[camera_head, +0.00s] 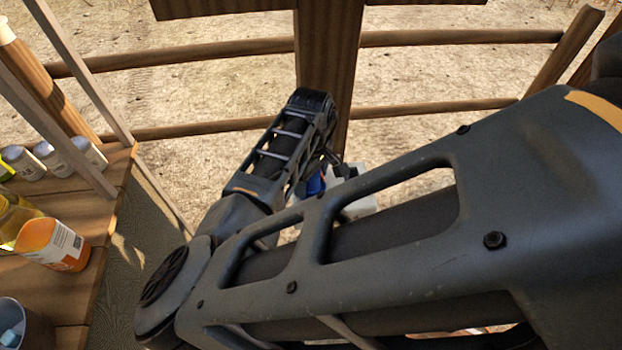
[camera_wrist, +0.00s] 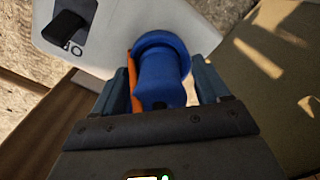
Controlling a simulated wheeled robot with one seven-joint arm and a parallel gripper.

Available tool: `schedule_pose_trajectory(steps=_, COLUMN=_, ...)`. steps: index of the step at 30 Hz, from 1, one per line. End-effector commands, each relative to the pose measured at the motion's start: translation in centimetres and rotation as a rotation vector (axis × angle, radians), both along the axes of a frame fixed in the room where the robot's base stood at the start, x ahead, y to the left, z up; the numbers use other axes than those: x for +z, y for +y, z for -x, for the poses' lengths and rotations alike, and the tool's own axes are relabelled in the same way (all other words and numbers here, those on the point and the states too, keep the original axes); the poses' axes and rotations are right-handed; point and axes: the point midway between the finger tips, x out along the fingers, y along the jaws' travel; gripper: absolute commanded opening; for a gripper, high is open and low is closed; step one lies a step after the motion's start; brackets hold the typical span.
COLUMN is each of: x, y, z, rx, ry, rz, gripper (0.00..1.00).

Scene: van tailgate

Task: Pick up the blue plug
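The blue plug (camera_wrist: 162,68) is in the middle of the wrist view, a round blue body with a wider collar at its far end. My gripper (camera_wrist: 160,85) has one finger on each side of it. The right finger is very close to the plug, and a thin orange strip shows between the left finger and the plug. I cannot tell whether the fingers press on it. In the head view a bit of blue (camera_head: 316,184) shows beside my arm, and my fingers are mostly hidden there.
A white case (camera_wrist: 110,45) with a dark recessed part lies beyond the plug; it shows partly in the head view (camera_head: 355,190). A wooden shelf (camera_head: 60,290) at left holds an orange-labelled bottle (camera_head: 52,244) and several small containers. A wooden post (camera_head: 328,50) and rail fence stand behind.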

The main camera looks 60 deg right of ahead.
Motion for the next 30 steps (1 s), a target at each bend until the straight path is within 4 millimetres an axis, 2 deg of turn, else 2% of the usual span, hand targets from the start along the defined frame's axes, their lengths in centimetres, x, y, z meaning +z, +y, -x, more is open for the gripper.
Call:
schedule_pose_trajectory(steps=2, x=0.02, y=-0.01, z=0.0, rx=0.0, ry=0.0, rz=0.0, gripper=0.67)
schedule_pose_trajectory(steps=20, x=0.06, y=-0.02, z=-0.02, rx=0.0, ry=0.0, rz=0.001, gripper=0.09)
schedule_pose_trajectory(steps=30, x=0.69, y=-0.1, z=-0.01, rx=0.0, ry=-0.001, rz=0.003, gripper=0.08)
